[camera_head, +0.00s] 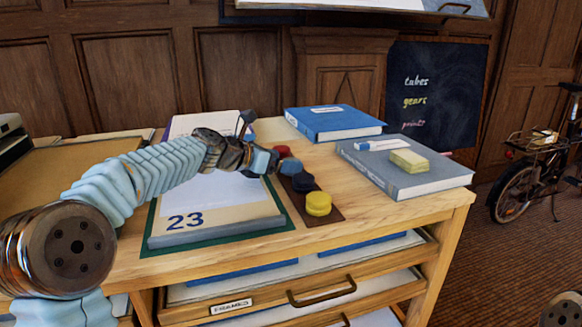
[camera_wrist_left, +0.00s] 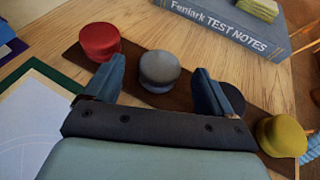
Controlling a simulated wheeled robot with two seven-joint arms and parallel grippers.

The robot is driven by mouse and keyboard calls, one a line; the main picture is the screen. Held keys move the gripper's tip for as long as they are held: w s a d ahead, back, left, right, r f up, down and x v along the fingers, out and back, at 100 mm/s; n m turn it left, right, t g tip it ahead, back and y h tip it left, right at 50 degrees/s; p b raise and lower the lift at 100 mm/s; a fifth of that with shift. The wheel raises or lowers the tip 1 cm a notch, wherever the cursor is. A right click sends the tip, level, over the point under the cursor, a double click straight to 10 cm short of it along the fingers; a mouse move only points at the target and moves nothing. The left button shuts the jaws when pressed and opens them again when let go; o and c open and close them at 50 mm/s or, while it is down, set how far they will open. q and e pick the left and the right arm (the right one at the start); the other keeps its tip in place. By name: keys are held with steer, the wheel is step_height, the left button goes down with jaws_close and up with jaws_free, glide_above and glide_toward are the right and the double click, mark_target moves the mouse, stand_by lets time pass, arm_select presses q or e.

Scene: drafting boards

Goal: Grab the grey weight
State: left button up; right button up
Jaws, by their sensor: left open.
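The grey weight (camera_wrist_left: 159,68) is a round knob-shaped piece on a dark brown strip. In the left wrist view it shows between and just beyond my left gripper's two fingertips, with the fingers apart. In the head view the grey weight (camera_head: 291,166) is right beside my left gripper (camera_head: 266,161), which comes in from the left. My left gripper also shows in the wrist view (camera_wrist_left: 160,82), open and empty. I cannot tell whether a finger touches the weight. My right gripper is not in view.
On the strip (camera_head: 331,216) a red weight (camera_wrist_left: 99,40) and a dark weight (camera_wrist_left: 234,98), partly hidden by a finger, flank the grey one. A yellow weight (camera_wrist_left: 282,136) sits at the end. A grey book (camera_head: 432,184) and blue book (camera_head: 333,121) lie to the right and behind.

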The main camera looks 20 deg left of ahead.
arm_select(q)
steer(key=x, duration=0.3)
steer(key=shift+w+d+f, duration=0.15)
steer(key=shift+w+d, duration=0.1)
steer(key=shift+w, duration=0.05)
steer(key=shift+c, duration=0.3)
steer(key=c, duration=1.2)
steer(key=shift+c, duration=1)
